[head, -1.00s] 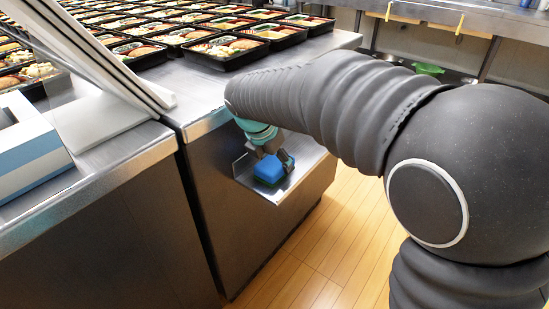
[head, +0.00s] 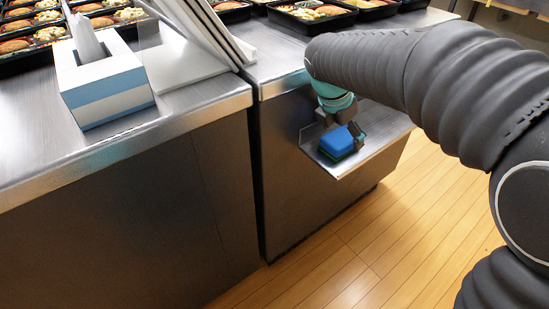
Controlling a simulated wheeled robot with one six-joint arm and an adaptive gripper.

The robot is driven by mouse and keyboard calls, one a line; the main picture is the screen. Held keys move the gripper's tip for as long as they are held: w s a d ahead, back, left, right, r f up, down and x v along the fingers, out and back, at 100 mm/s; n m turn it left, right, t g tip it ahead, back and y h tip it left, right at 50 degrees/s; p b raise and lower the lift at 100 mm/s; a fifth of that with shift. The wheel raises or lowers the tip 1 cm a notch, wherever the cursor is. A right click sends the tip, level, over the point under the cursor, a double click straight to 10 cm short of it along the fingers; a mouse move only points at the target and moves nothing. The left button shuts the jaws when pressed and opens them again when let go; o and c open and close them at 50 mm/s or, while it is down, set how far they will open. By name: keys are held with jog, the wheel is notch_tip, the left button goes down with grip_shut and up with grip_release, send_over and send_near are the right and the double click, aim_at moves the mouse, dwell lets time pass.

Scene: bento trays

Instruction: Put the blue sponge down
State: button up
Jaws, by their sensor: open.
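The blue sponge (head: 336,141) rests on a small metal shelf (head: 343,168) fixed to the side of the steel counter. It has a darker lower layer. My gripper (head: 343,130) is at the sponge, with its fingers around or beside it, and its jaws are open. One finger shows at the sponge's right side; the other is partly hidden behind the sponge and the wrist. I cannot tell whether the fingers touch it.
A blue and white tissue box (head: 103,85) stands on the left steel counter (head: 200,108). Filled bento trays (head: 312,14) stand on the counters at the back. A slanted panel (head: 205,30) rises between the counters. The wooden floor (head: 330,245) is clear.

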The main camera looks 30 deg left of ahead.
aim_at(343, 135)
jog(key=v, duration=0.4)
jog(key=shift+r, duration=0.15)
jog(key=s+a, duration=0.3)
jog(key=s, duration=0.6)
jog(key=s+a, duration=0.4)
jog(key=s, duration=0.5)
jog(key=shift+s+a+f, duration=0.25)
jog(key=shift+a, duration=0.05)
jog(key=w+d+r+m+y, duration=0.1)
jog(key=w+d+m, duration=0.2)
jog(key=d+m, duration=0.6)
jog(key=w+d+m, duration=0.3)
jog(key=d+m, duration=0.2)
jog(key=d, duration=0.9)
jog(key=s+d+f+m, duration=0.1)
jog(key=s+d+m, duration=0.2)
jog(key=d+m, duration=0.5)
jog(key=s+d+f+m+t, duration=0.1)
jog(key=s+d+m, duration=0.3)
jog(key=d+m, duration=0.4)
jog(key=shift+s+d+f+m+t+y, duration=0.3)
jog(key=shift+f+m+y, duration=0.1)
jog(key=shift+f+m, duration=0.4)
